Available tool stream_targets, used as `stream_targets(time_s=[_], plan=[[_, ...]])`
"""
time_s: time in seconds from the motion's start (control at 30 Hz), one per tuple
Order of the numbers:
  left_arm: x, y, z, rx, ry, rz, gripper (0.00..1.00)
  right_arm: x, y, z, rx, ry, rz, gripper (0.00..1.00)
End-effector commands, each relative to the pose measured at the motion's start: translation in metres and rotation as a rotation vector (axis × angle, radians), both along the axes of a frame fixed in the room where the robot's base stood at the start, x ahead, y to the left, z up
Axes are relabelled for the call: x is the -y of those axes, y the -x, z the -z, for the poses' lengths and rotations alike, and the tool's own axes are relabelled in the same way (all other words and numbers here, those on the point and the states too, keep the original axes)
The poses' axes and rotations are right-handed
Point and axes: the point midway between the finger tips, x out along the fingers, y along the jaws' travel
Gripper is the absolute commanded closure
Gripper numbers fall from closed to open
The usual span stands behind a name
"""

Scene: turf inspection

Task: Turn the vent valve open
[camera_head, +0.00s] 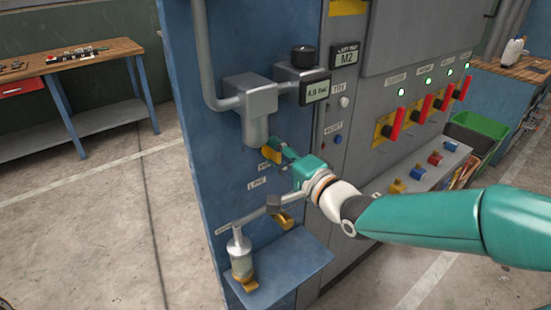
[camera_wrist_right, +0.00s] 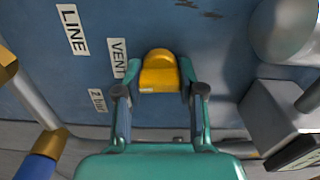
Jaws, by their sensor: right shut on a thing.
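The vent valve is a small yellow handle (camera_head: 271,154) on the blue panel, below a grey pipe block. In the wrist view the yellow handle (camera_wrist_right: 159,70) sits beside the VENT label (camera_wrist_right: 117,58), between my fingers. My right gripper (camera_head: 278,147) reaches in from the right and is shut on this handle. In the wrist view the fingers of the right gripper (camera_wrist_right: 159,88) lie one on each side of it. The fingers partly cover the handle in the head view. My left gripper is not in view.
A second yellow handle (camera_head: 283,221) sits on the lower pipe near the LINE label (camera_head: 257,183). A gauge reading about 4.9 bar (camera_head: 316,92) is above. Red-handled switches (camera_head: 396,122) stand to the right. A blue shelf (camera_head: 300,262) juts out below.

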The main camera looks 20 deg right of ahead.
Motion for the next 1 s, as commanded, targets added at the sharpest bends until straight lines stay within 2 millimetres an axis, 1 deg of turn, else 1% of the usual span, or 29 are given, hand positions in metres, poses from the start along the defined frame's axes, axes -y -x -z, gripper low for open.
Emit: stream_targets(time_s=[0.03,0.23,0.7,0.73,0.87,1.0], plan=[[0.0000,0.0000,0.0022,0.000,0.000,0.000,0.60,0.0019,-0.0003,0.0030,-0.012,-0.020,0.004,0.96],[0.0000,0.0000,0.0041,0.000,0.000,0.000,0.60,0.0020,-0.0002,0.0033,-0.034,-0.073,0.005,0.96],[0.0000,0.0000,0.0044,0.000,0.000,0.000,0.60,0.0021,-0.0001,0.0040,-0.041,-0.086,0.006,0.96],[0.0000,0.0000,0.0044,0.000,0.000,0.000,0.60,0.0021,-0.0001,0.0041,-0.041,-0.086,0.006,0.58],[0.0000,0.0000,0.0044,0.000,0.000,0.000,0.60,0.0016,-0.0001,0.0035,-0.039,-0.086,0.005,0.37],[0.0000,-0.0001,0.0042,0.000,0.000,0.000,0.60,0.0011,-0.0001,0.0025,-0.037,-0.084,0.002,0.36]])
